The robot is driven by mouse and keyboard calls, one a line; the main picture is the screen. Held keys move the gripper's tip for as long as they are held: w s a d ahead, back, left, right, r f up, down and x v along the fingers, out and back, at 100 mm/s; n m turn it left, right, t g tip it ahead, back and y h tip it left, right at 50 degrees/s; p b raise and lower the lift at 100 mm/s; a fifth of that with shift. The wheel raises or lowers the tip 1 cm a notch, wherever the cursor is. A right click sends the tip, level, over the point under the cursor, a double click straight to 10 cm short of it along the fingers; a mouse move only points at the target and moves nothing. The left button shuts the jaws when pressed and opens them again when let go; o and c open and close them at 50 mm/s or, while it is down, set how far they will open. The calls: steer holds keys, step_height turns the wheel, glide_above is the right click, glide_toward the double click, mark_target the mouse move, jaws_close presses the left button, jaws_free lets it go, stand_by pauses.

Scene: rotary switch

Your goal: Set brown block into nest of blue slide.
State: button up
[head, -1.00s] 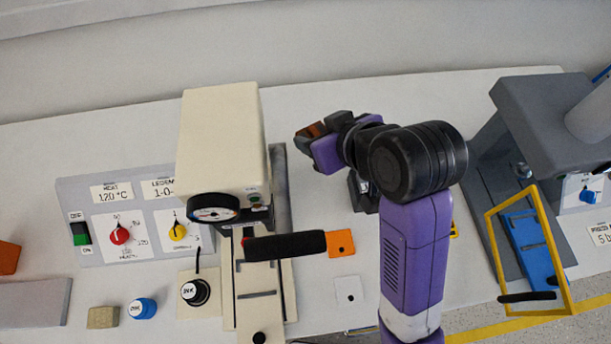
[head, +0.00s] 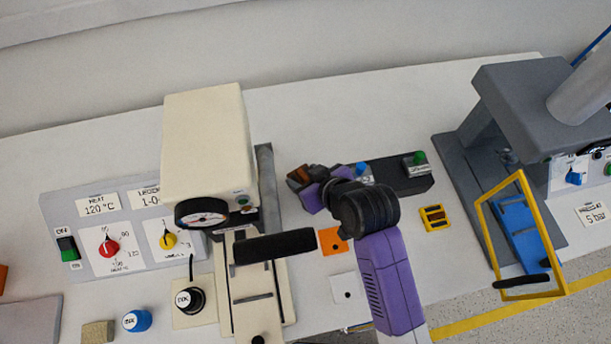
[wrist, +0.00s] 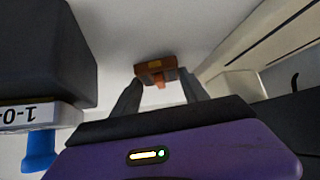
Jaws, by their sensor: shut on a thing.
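My gripper (head: 308,186) is shut on the brown block (head: 299,174) and holds it above the table, right of the cream press. In the wrist view the brown block (wrist: 156,70) shows between the fingertips. The blue slide (head: 519,231) lies at the grey press on the right, well away from my gripper, behind a yellow frame. Its nest is too small to make out clearly.
The yellow frame (head: 481,232) stands before the grey press (head: 522,97). The cream press (head: 204,139) is left of my gripper. A dark box with a green button (head: 419,158) lies behind my arm. An orange plate (head: 331,243) and a yellow piece (head: 435,217) lie nearby.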

steer(key=shift+f, duration=0.3)
steer(key=shift+f, duration=0.1)
steer(key=o, duration=1.4)
